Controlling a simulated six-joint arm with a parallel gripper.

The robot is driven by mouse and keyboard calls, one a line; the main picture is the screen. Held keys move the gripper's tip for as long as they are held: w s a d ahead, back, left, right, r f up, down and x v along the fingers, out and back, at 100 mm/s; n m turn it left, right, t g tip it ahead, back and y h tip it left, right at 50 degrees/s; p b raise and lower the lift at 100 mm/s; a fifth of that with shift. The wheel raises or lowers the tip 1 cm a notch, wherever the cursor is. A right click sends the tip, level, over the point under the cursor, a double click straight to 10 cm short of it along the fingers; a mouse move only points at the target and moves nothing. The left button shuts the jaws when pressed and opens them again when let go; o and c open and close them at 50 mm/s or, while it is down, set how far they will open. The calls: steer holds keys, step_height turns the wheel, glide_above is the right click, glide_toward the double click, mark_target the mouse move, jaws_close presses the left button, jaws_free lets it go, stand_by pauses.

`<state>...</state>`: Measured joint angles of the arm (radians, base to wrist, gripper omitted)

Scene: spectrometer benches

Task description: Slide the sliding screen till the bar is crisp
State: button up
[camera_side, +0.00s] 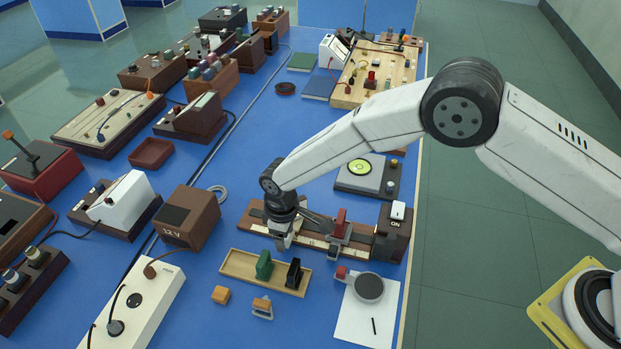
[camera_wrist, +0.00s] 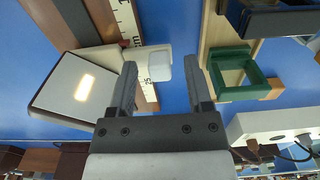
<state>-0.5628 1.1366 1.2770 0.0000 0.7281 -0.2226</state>
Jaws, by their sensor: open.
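The sliding screen (camera_wrist: 70,95) is a pale tilted panel at the left of the wrist view. A glowing yellowish bar (camera_wrist: 85,88) shows on it; at this size I cannot tell how crisp its edges are. A whitish block (camera_wrist: 158,59) sits beside the screen, by the scale (camera_wrist: 128,22). My gripper (camera_wrist: 160,66) is open, with the block partly between its fingertips in the picture; I cannot tell if they touch. In the side view my gripper (camera_side: 283,243) is over the left part of the wooden bench and mostly hides the screen.
A red holder (camera_side: 340,222) stands on the bench, with the lamp box (camera_side: 393,240) marked ON at its right end. A wooden tray (camera_side: 236,266) in front holds a green frame (camera_side: 264,264) and a black one (camera_side: 294,272). A 12 V box (camera_side: 188,218) stands to the left.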

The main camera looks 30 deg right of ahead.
steer(key=shift+r, duration=3.9)
steer(key=shift+d+r, duration=0.15)
steer(key=shift+d, duration=0.1)
steer(key=s+d+r+m+t, duration=0.1)
steer(key=s+d+r+m, duration=0.3)
steer(key=d, duration=0.7)
steer(key=s+d+r+m+t, duration=0.15)
steer(key=s+d+r, duration=0.35)
steer(key=d, duration=0.7)
steer(key=s+d+m, duration=0.3)
steer(key=s+d, duration=0.2)
steer(key=s, duration=0.4)
steer(key=shift+s+d+r, duration=0.2)
steer(key=shift+d+r, duration=0.2)
steer(key=shift+r, duration=0.05)
